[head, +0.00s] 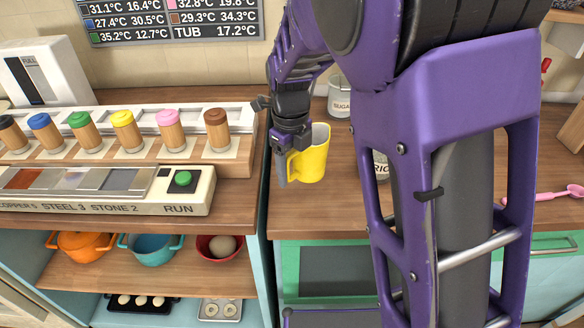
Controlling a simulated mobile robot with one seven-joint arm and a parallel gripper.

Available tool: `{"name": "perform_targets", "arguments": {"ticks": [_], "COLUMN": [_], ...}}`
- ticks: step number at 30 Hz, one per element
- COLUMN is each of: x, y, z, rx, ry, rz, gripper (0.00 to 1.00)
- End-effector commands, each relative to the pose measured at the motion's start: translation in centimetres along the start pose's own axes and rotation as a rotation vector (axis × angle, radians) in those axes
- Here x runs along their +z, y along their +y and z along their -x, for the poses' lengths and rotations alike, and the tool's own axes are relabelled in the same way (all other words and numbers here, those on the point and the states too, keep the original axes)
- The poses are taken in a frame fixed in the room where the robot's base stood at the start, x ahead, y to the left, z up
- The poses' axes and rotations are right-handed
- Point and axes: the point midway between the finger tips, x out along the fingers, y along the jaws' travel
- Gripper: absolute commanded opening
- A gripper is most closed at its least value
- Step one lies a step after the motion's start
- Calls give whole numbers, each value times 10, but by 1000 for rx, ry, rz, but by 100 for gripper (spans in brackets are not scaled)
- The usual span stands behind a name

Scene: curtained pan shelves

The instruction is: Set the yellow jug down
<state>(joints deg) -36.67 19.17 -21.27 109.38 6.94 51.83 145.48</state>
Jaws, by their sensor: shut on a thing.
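The yellow jug (314,160) is upright near the middle of the head view, over the wooden counter (329,209). Its handle is on its left side, towards my gripper. My gripper (283,170) points down at the left of the jug and is shut on the jug at its handle. The fingertips are partly hidden by the handle and the wrist. I cannot tell whether the jug's base touches the counter.
A sugar canister (340,102) stands behind the jug, and another canister (381,168) stands at its right, partly hidden by my arm. A machine with coloured pegs (123,130) fills the left counter. Bare counter shows in front of the jug. A pink spoon (545,195) lies at the right.

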Motion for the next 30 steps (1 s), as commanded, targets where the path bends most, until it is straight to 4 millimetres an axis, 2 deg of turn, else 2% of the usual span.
{"name": "perform_targets", "arguments": {"ticks": [18, 30], "x": [0, 0], "y": [1, 1], "z": [-47, -48], "rx": [0, -1], "ry": [-1, -1], "rz": [-1, 0], "gripper": [0, 0]}}
